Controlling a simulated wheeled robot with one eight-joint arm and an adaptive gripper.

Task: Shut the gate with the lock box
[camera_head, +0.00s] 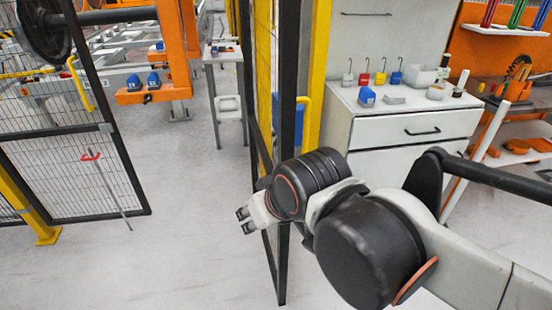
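A black-framed mesh gate leaf (60,165) stands at the left, with a yellow handle (80,84) on it. A red-handled rod (91,156) on this leaf reaches down to the floor. A wide floor gap lies between the leaves. My gripper (245,220) overlaps the middle leaf in the picture. Its fingertips point left and look empty; their spread is too small to judge.
A white cabinet (400,140) with small padlocks and hooks stands at the right. A grey side table (222,62) and orange gantry equipment (177,50) stand behind the opening. A yellow post (30,212) with a floor foot stands lower left. The floor between the leaves is clear.

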